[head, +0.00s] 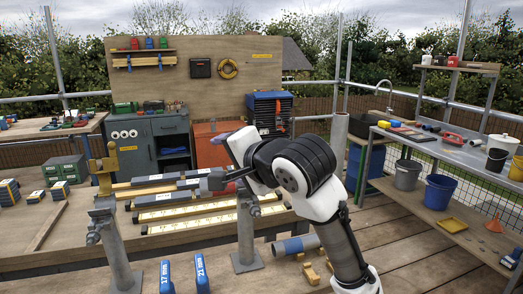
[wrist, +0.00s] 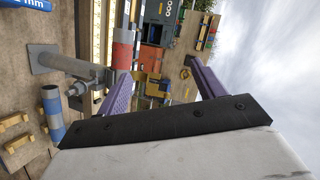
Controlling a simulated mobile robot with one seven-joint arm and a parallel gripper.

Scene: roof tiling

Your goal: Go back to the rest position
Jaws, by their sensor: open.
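My gripper (wrist: 160,72) is open, its two purple fingers spread wide with nothing held between them in the wrist view. In the head view one purple finger (head: 222,136) shows at the end of my raised arm; the rest of the gripper is hard to make out. The arm reaches up from the lower right. The gripper appears above the roof frame, where grey tiles (head: 168,197) lie in rows along pale marked battens (head: 190,211). My arm hides part of the frame's right side.
A workbench (head: 455,150) with buckets is at right, a grey cabinet (head: 150,146) behind.

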